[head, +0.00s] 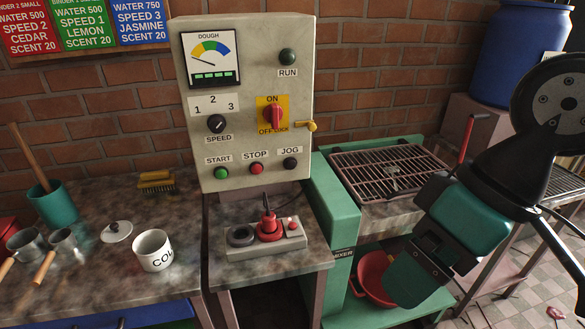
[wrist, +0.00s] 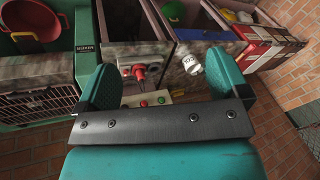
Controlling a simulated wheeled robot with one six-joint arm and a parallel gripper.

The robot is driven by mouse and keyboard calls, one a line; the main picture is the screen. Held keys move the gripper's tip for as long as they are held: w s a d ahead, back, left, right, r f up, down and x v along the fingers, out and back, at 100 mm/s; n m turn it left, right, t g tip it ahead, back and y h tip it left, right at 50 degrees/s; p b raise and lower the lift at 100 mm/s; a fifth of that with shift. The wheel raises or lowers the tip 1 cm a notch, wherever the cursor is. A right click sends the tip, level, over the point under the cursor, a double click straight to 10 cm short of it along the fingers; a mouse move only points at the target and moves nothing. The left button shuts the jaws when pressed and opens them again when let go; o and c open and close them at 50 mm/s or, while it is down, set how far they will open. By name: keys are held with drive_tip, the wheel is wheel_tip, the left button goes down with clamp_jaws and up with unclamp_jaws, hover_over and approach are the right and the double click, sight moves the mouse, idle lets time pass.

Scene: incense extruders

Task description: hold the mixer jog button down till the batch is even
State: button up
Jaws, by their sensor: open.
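The black jog button (head: 290,164) is at the lower right of the grey control panel (head: 245,130), beside the red stop button (head: 256,168) and green start button (head: 222,173). The dough gauge (head: 211,59) has its needle toward the left. The teal mixer (head: 335,215) stands right of the panel. My gripper (head: 415,275) is right of and below the panel, clear of the jog button. In the wrist view my gripper (wrist: 165,85) is open with nothing between its fingers. The panel's lower edge shows beyond it with coloured buttons; I cannot make out jog there.
A grey switch box (head: 265,240) with a red knob sits on the counter below the panel. A white mug (head: 153,250), a lid (head: 117,231) and scoops are at left. A wire grate (head: 390,168) lies right of the panel. A red bowl (head: 372,275) is below, near my gripper.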

clamp_jaws()
idle(0.4)
idle(1.4)
